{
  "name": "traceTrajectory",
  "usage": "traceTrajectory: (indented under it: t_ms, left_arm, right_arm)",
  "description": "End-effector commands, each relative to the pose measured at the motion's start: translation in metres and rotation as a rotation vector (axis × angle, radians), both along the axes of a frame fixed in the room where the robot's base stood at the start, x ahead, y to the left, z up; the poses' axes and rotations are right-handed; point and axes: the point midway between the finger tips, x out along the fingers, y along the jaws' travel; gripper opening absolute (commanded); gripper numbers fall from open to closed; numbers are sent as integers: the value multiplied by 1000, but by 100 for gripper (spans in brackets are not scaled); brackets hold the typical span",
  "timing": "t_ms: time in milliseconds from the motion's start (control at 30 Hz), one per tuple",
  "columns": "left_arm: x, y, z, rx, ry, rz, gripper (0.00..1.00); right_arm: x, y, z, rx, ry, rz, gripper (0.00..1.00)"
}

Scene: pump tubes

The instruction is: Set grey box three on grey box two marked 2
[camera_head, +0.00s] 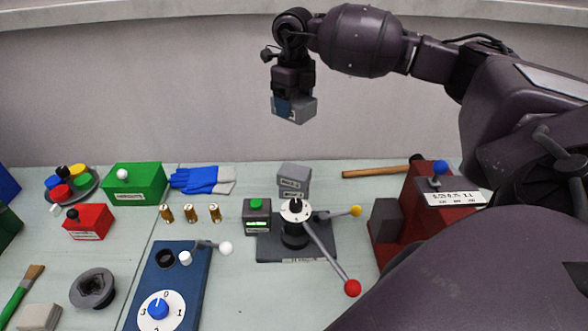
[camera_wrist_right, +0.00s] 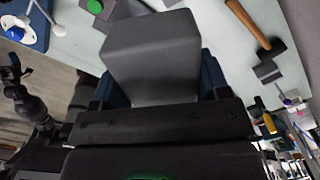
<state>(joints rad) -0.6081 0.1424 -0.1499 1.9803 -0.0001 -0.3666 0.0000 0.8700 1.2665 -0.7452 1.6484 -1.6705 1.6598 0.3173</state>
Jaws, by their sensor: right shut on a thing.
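My right gripper (camera_head: 290,97) is shut on a grey box (camera_head: 297,110), held in the air high above the table. The held box fills the middle of the right wrist view (camera_wrist_right: 152,58). Below it on the table, a labelled grey box (camera_head: 293,170) rests on another grey box (camera_head: 291,188), behind the round disc of a lever device. The labels are too small to read surely. The held box is well apart from this stack. My left gripper is not in view.
The lever device (camera_head: 322,247) has a red-knobbed and a yellow-knobbed lever in front of the stack. A green-topped box (camera_head: 257,214) stands close left. A hammer (camera_head: 382,170) and a red machine (camera_head: 405,215) are to the right. Blue gloves (camera_head: 195,180) lie left.

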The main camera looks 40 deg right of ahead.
Motion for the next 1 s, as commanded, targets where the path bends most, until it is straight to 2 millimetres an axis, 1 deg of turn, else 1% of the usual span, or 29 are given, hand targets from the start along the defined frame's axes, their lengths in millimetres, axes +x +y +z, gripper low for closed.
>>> traceTrajectory:
  t_ms: [167, 267, 800, 900, 1000]
  left_arm:
    - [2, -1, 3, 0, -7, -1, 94]
    - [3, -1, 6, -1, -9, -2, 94]
    - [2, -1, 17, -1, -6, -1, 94]
    - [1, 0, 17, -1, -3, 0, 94]
    - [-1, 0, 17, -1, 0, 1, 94]
  right_arm:
    - [-1, -1, -3, 0, 0, -61, 41]
    - [-1, -1, -16, 0, 2, -68, 41]
    - [-1, 0, -131, 1, 2, -66, 41]
    - [-1, -1, -145, 0, 0, -65, 41]
    - [0, -1, -154, 1, 0, -66, 41]
